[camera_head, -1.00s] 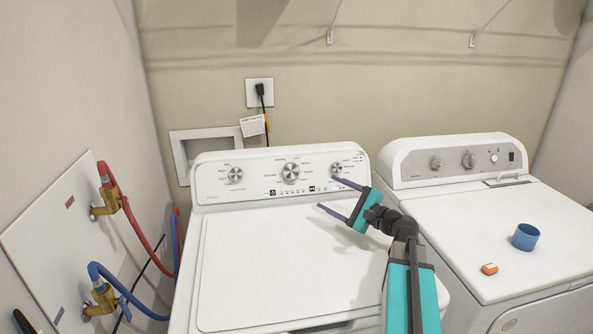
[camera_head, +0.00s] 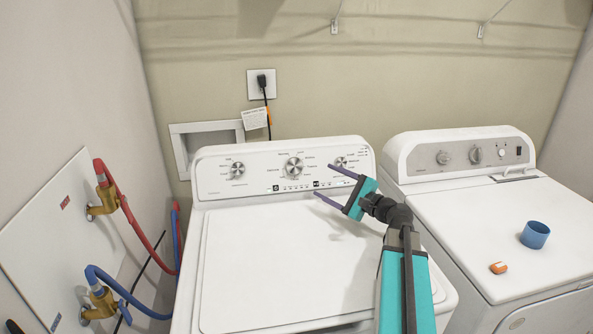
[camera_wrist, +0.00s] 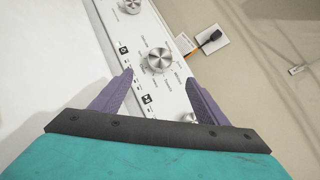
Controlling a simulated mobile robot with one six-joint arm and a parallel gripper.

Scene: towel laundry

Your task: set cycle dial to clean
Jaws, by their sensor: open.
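The washer's control panel (camera_head: 215,188) has three silver dials: a left dial (camera_head: 237,170), a larger middle dial (camera_head: 294,167) and a right dial (camera_head: 340,162). The dial labels are too small to read. My gripper (camera_head: 328,182) is open and empty, with two purple fingers in front of the panel, below and right of the middle dial. In the wrist view the middle dial (camera_wrist: 160,59) lies ahead, just beyond the gap between the fingers (camera_wrist: 160,80), apart from them. Another dial (camera_wrist: 130,5) shows at the top edge, and a third is partly hidden behind the right finger.
The washer lid (camera_head: 270,265) is closed and bare. A dryer (camera_head: 480,220) stands at right with a blue cup (camera_head: 535,235) and a small orange item (camera_head: 498,267) on top. Red (camera_head: 130,210) and blue hoses (camera_head: 120,290) run along the left wall.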

